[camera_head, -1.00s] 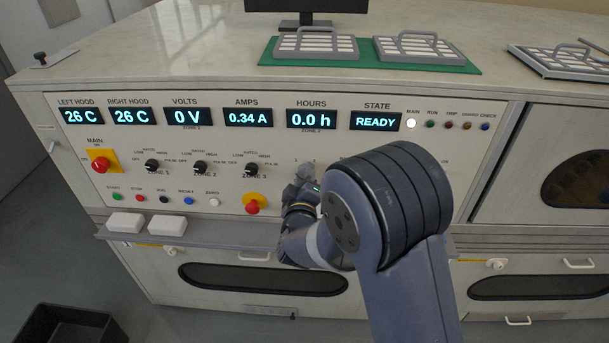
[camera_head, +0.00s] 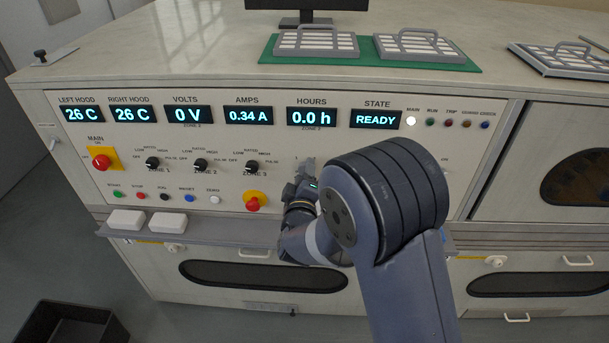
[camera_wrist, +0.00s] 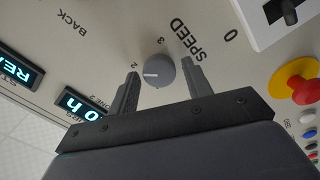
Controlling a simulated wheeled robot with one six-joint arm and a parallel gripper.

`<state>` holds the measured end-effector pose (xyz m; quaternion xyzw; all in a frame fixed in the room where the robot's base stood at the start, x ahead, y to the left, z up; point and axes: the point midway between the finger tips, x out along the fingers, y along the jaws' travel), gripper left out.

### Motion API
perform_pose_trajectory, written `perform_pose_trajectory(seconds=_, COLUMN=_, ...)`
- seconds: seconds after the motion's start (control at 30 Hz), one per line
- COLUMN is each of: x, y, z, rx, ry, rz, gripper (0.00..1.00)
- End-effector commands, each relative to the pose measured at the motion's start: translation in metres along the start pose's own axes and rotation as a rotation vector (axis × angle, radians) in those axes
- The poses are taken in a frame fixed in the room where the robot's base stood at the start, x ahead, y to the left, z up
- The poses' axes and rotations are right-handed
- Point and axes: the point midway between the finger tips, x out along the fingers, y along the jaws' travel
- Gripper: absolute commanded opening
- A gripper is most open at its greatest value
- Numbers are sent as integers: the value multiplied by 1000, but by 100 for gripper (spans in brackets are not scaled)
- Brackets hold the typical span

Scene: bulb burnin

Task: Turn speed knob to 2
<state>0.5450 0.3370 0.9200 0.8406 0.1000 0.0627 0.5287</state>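The grey round speed knob (camera_wrist: 158,71) shows in the wrist view, with a white pointer mark on its left side. The printed word SPEED and the digits 2, 3 and 0 stand around it; the 2 is at its upper left and the 3 above it. My gripper (camera_wrist: 160,68) is open, with one finger on each side of the knob and a small gap visible on both sides. In the head view my gripper (camera_head: 305,178) is at the control panel (camera_head: 225,178), and my arm hides the speed knob.
A red-and-yellow emergency button (camera_wrist: 300,83) is right of the knob in the wrist view. Three black zone knobs, including the zone 3 knob (camera_head: 251,167), are left of my gripper in the head view. A grey ledge (camera_head: 220,232) runs below the panel, with white blocks on it.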

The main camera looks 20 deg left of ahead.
Motion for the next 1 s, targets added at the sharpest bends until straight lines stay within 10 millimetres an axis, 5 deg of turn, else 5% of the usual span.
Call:
perform_pose_trajectory(seconds=0.43, x=-8, y=0, z=0, rx=1, ry=1, rz=-1, gripper=55)
perform_pose_trajectory(seconds=1.0, x=-102, y=-1, z=-1, rx=0, ry=2, rz=-1, gripper=55)
